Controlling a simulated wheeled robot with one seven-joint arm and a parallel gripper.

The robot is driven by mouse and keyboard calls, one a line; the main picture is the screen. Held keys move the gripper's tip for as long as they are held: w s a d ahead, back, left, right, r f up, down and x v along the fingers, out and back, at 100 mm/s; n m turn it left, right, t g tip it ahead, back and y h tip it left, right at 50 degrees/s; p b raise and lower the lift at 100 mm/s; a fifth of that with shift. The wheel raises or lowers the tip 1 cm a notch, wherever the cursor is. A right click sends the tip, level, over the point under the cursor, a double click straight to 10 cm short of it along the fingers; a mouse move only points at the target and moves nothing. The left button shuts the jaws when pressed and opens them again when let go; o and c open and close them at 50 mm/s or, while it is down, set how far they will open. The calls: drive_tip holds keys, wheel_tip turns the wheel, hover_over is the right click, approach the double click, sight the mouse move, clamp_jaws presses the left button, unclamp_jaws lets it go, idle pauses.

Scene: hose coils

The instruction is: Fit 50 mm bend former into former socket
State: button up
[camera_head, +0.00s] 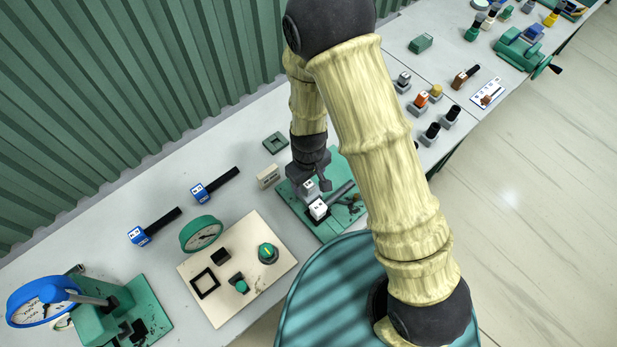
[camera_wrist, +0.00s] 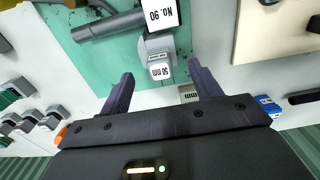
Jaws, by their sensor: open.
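The 50 mm bend former (camera_wrist: 158,52) is a grey rounded piece with a white "50 mm" label. It sits on the green base plate (camera_wrist: 110,65), beside a white block marked "No. 90" (camera_wrist: 160,12). In the head view the former (camera_head: 309,187) is partly covered by my gripper (camera_head: 311,176), which hangs just above it. In the wrist view my gripper (camera_wrist: 161,75) is open, its fingers on either side of the former's near end, with visible gaps. I cannot tell which part is the former socket; any opening beneath the former is hidden.
A dark grey lever (camera_head: 342,190) lies across the green plate near the former. A small cream block (camera_head: 268,177) and a green square frame (camera_head: 275,142) stand to the left. A cream board (camera_head: 250,226) with a knob and black frame lies nearer.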

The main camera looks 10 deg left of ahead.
drive_tip(key=shift+r+p, duration=0.35)
drive_tip(key=shift+r, duration=0.15)
idle(0.3)
wheel_tip(320, 180, up, 17)
drive_tip(key=b, duration=0.3)
drive_tip(key=shift+r, duration=0.2)
idle(0.3)
idle(1.4)
drive_tip(key=s+d+f+m+t+b, duration=0.1)
drive_tip(key=d+m, duration=0.9)
drive_tip(key=d, duration=1.2)
drive_tip(key=shift+s+f+t+b, duration=0.2)
drive_tip(key=shift+f+t+b, duration=0.3)
drive_tip(key=shift+t+b, duration=0.45)
